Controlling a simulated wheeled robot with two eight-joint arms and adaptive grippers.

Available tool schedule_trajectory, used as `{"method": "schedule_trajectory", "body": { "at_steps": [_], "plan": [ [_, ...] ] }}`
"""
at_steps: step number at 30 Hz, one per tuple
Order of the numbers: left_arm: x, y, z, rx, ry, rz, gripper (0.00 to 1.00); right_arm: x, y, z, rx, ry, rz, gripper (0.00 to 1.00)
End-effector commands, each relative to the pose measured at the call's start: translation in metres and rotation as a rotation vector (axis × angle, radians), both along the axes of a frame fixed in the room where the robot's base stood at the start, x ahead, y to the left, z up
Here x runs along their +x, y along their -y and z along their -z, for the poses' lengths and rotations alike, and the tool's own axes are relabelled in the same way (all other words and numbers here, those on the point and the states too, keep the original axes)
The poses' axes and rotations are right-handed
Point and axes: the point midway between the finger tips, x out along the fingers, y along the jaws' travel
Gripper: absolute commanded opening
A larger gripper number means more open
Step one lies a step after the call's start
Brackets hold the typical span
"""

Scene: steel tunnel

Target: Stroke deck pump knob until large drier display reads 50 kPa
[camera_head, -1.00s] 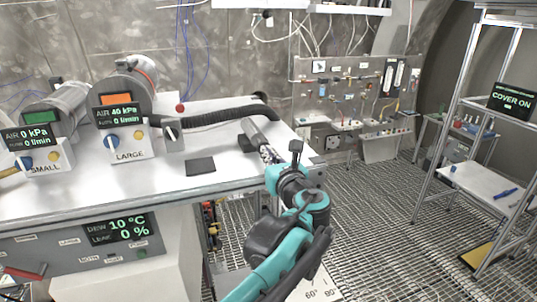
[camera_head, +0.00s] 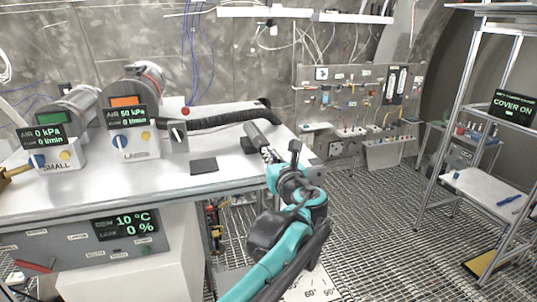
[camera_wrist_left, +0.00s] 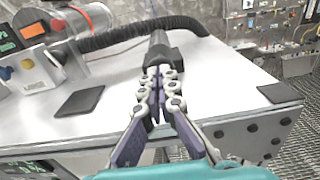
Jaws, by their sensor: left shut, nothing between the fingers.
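The large drier (camera_head: 137,90) stands on the deck, and its display (camera_head: 125,117) reads 50 kPa and 0 l/min. A dark cylinder, which looks like the deck pump (camera_head: 256,135), lies on the deck near its right end; it also shows in the left wrist view (camera_wrist_left: 158,47). My left gripper (camera_head: 269,154) is shut with nothing between its fingers, at the near end of that cylinder. In the left wrist view its fingers (camera_wrist_left: 158,82) cover that end, so the pump knob is hidden and I cannot tell whether they touch it. My right gripper is out of view.
The small drier (camera_head: 65,115) at left reads 0 kPa. A black corrugated hose (camera_head: 225,118) runs behind the pump. A dark pad (camera_head: 203,166) lies on the deck (camera_head: 130,184). A shelf rack (camera_head: 480,187) stands right over open grating floor.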

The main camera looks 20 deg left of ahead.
Motion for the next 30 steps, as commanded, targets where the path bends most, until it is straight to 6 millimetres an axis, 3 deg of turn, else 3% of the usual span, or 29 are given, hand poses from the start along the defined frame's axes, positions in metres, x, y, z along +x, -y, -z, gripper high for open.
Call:
{"method": "schedule_trajectory", "body": {
  "at_steps": [18,30],
  "plan": [
    [-0.076,0.052,-0.003,0.000,0.000,0.003,0.00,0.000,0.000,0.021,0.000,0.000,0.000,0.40],
    [-0.084,0.056,-0.005,0.000,0.000,0.000,0.00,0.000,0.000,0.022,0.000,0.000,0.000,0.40]
  ]
}}
